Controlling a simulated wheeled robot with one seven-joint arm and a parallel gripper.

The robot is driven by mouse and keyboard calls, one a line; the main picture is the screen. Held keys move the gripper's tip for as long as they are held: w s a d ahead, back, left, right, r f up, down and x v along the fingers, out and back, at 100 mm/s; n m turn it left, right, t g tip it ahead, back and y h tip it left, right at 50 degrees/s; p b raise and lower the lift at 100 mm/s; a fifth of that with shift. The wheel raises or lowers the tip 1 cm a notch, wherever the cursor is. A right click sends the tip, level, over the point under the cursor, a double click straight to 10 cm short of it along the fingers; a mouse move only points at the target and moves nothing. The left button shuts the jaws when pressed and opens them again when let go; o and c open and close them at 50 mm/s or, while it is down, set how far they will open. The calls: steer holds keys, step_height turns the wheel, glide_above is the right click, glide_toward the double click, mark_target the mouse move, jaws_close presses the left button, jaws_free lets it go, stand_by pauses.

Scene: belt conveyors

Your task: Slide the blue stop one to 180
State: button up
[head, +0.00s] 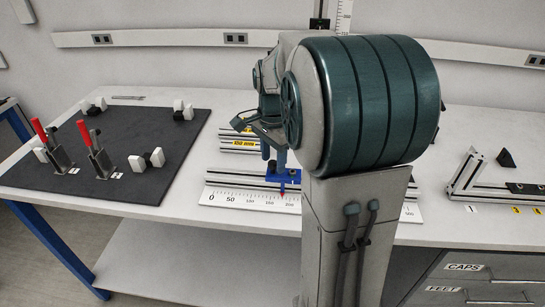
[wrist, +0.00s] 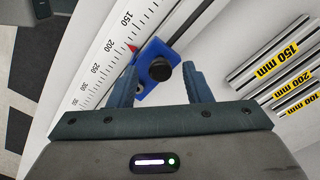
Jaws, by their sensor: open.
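The blue stop (head: 284,174) sits on a rail behind the white scale (head: 236,197). Its red pointer (head: 283,195) lies between the 150 and 200 marks, nearer 200. In the wrist view the blue stop (wrist: 151,86) carries a black knob (wrist: 160,70), and its red tip (wrist: 132,47) points at the scale (wrist: 100,60) between 150 and 200. My gripper (head: 273,151) is open just above the stop. In the wrist view my gripper's fingers (wrist: 158,80) stand either side of the knob with gaps. The scale's right part is partly hidden behind my arm in the head view.
A dark board (head: 125,180) with red-handled clamps (head: 95,150) is at left. An aluminium rail fixture (head: 465,180) stands at right. Bare table lies between board and scale.

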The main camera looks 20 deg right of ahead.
mark_target(273, 162)
step_height(273, 162, up, 14)
steer(key=p, duration=0.1)
steer(key=shift+f, duration=0.2)
stand_by(0.4)
steer(key=s+a+f+n+t+p, duration=0.1)
steer(key=s+a+f+n, duration=0.4)
steer(key=s+n, duration=0.2)
steer(key=s+a+f+n+t+p, duration=0.1)
steer(key=s+a+f+n+p, duration=0.1)
steer(key=s+a+f+n, duration=0.3)
steer(key=s+n, duration=0.3)
steer(key=s, duration=0.1)
steer(key=shift+f+t, duration=0.15)
steer(key=shift+t, duration=0.25)
steer(key=shift+s, duration=0.1)
steer(key=shift+c, duration=1)
steer(key=shift+a, duration=0.1)
